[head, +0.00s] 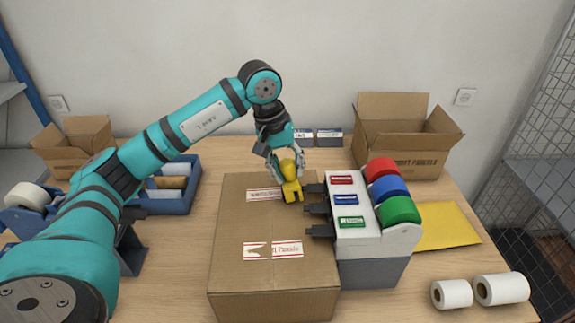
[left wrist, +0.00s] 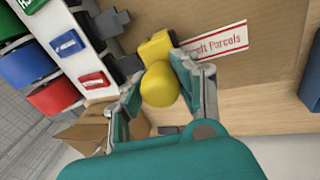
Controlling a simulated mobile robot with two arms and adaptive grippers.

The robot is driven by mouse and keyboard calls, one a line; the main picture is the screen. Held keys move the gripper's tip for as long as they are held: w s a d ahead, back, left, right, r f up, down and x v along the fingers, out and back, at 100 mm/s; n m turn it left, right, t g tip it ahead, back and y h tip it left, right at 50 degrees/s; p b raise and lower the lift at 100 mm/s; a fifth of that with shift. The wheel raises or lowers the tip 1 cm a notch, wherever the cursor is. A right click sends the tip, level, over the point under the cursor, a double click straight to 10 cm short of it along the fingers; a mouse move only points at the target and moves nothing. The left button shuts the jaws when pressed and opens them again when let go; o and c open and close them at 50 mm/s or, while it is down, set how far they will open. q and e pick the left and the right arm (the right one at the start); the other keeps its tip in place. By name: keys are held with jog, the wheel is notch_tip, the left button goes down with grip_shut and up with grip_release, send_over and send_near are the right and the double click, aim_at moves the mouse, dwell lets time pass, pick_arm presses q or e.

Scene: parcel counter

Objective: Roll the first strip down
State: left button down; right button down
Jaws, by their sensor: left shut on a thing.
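My left gripper (head: 287,170) is shut on the round yellow knob of a yellow roller (head: 292,192). It also shows in the left wrist view (left wrist: 160,88), a finger on each side of the knob. The closed brown carton (head: 235,275) lies below. A white strip with red edges and print (head: 263,195) lies across the carton's far part. The roller head is at that strip's right end in the head view; its underside and exact contact are hidden. A second strip nearer the front shows as two pieces, left (head: 256,251) and right (head: 288,249). My right gripper is not in view.
A grey dispenser (head: 375,240) with red, blue and green rolls stands close along the carton's right side, its black arms reaching toward it. Open boxes (head: 400,130) stand behind. White rolls (head: 502,288) and a yellow envelope (head: 445,225) lie right. A blue bin (head: 178,203) stands left.

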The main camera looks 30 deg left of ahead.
pick_arm(q)
jog(key=shift+s+d, duration=0.1)
jog(key=shift+f+b, duration=0.35)
jog(key=shift+b, duration=0.05)
dwell(0.3)
jog(key=shift+s, duration=0.1)
jog(key=shift+s+a+f+b, duration=0.1)
jog(key=shift+s+a+b, duration=0.1)
jog(key=shift+a+b, duration=0.15)
jog(key=shift+s+a+b, duration=0.45)
jog(key=shift+s+a, duration=0.25)
jog(key=shift+a, duration=0.2)
jog(key=shift+s+a+b, duration=0.4)
jog(key=shift+a+b, duration=0.05)
jog(key=shift+a, duration=0.1)
jog(key=shift+s+a+b, duration=0.35)
jog(key=shift+s+a, duration=0.15)
jog(key=shift+a, duration=0.1)
